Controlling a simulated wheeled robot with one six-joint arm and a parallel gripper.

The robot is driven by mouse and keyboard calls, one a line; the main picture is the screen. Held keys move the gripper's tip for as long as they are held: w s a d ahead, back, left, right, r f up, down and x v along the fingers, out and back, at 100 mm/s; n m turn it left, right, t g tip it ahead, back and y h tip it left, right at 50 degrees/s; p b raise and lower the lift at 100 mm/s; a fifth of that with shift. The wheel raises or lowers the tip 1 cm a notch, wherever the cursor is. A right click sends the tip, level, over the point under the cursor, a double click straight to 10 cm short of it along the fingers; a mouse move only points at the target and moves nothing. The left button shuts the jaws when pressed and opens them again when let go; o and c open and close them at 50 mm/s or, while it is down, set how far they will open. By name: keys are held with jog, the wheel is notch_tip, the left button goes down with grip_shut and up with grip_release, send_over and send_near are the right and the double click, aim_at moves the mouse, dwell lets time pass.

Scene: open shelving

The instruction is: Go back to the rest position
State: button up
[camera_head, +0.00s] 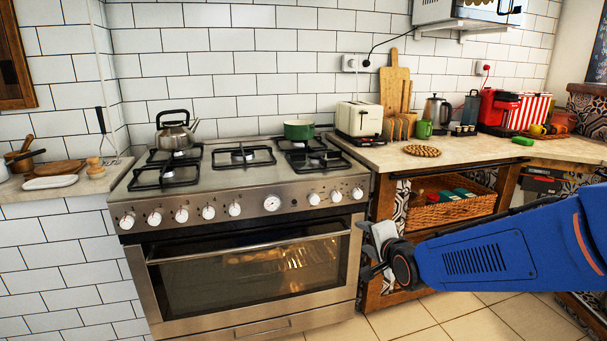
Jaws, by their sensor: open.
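My gripper (371,254) is at the end of my blue arm, which reaches in from the right edge. It is in front of the right side of the stove (244,205) and the left end of the wooden cabinet. It appears open, and I see nothing held in it. The arm covers part of the lower cabinet. The fingertips are small and partly dark, so their exact gap is hard to make out.
A kettle (176,131) and a green pot (299,130) stand on the stove. The right counter (400,152) holds a toaster (361,120), cutting boards and a red coffee machine (497,108). A wicker basket (450,209) sits on the open shelf. Tiled floor (470,318) is clear below the arm.

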jog(key=s+d+n+g+h, duration=0.1)
jog(key=s+d+n+g, duration=0.2)
jog(key=s, duration=0.7)
jog(key=s+d+f+n+g+h, duration=0.1)
jog(key=s+d+n, duration=0.3)
jog(key=s, duration=0.7)
jog(key=s+d+f+n+g, duration=0.1)
jog(key=s+d+n+g, duration=0.3)
jog(key=s, duration=0.7)
jog(key=shift+n+g+h, duration=0.3)
jog(key=shift+n+h, duration=0.1)
jog(key=shift+n, duration=0.7)
jog(key=shift+o, duration=0.2)
